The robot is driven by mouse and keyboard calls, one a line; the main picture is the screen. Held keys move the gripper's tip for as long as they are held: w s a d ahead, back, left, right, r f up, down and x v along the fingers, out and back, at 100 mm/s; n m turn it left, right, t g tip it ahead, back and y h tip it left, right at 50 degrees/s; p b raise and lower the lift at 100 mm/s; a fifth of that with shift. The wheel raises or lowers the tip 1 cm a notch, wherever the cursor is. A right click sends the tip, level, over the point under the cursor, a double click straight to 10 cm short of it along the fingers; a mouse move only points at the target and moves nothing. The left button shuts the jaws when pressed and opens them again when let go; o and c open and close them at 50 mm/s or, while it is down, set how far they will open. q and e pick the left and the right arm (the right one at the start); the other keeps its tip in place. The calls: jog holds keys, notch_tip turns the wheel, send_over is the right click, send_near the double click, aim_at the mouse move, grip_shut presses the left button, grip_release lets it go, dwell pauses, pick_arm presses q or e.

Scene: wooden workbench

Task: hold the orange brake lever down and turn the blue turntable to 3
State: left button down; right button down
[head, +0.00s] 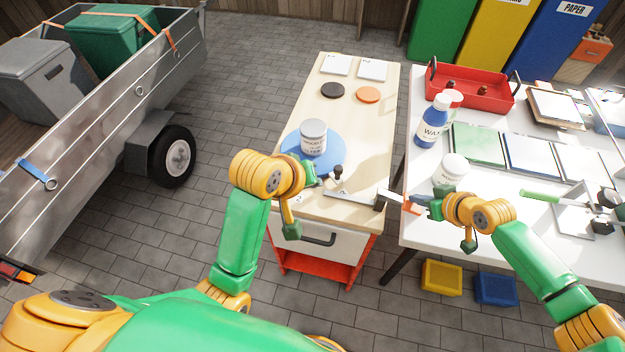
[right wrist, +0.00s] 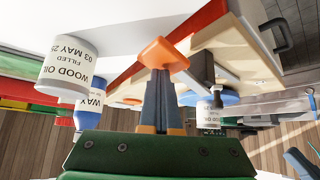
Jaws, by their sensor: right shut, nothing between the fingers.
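The blue turntable (head: 334,163) lies on the wooden bench top, with a white labelled can (head: 313,139) standing on it. A small black knob (head: 338,171) stands at its near right edge. My left gripper (head: 322,178) is beside this knob; its fingers are small and partly hidden, so I cannot tell if it is open. The orange brake lever (head: 411,207) sticks out past the bench's right edge. My right gripper (head: 424,202) is shut and empty, its fingertips at the orange lever end (right wrist: 163,54), which also shows in the right wrist view. Whether the lever is down is unclear.
A black block (head: 380,200) stands at the bench edge by the lever. A number 2 mark (head: 298,198) shows near the front edge. The white table on the right holds a white jar (head: 453,169) and a blue bottle (head: 432,124) close to my right arm.

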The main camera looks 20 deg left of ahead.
notch_tip(320, 180, up, 7)
jog(key=p, duration=0.6)
